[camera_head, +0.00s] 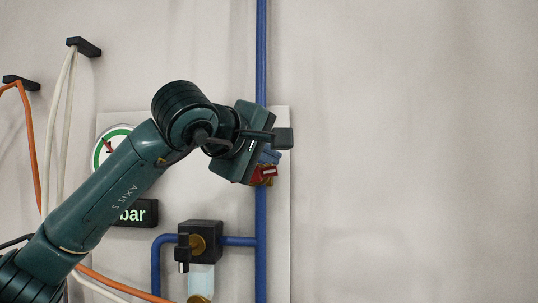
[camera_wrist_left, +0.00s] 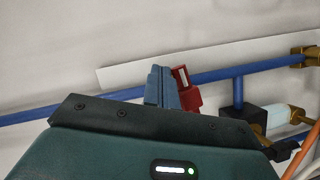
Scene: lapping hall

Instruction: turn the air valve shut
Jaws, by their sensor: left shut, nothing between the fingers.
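The air valve's red handle (camera_head: 268,172) with a pale label sits on the vertical blue pipe (camera_head: 261,215). Bits of brass show by it, and my gripper hides much of the valve. My left gripper (camera_head: 270,157) is shut and empty, right at the handle. In the left wrist view the closed blue-grey fingers (camera_wrist_left: 160,88) stand directly beside the red handle (camera_wrist_left: 187,92). They overlap its edge in the picture, and I cannot tell whether they touch it. My right gripper is in neither view.
A round gauge (camera_head: 102,149) and a lit "bar" display (camera_head: 136,213) are partly behind my left arm. A black regulator unit (camera_head: 206,236) with a clear bowl is below. Orange and white hoses (camera_head: 58,130) hang at left. The wall at right is clear.

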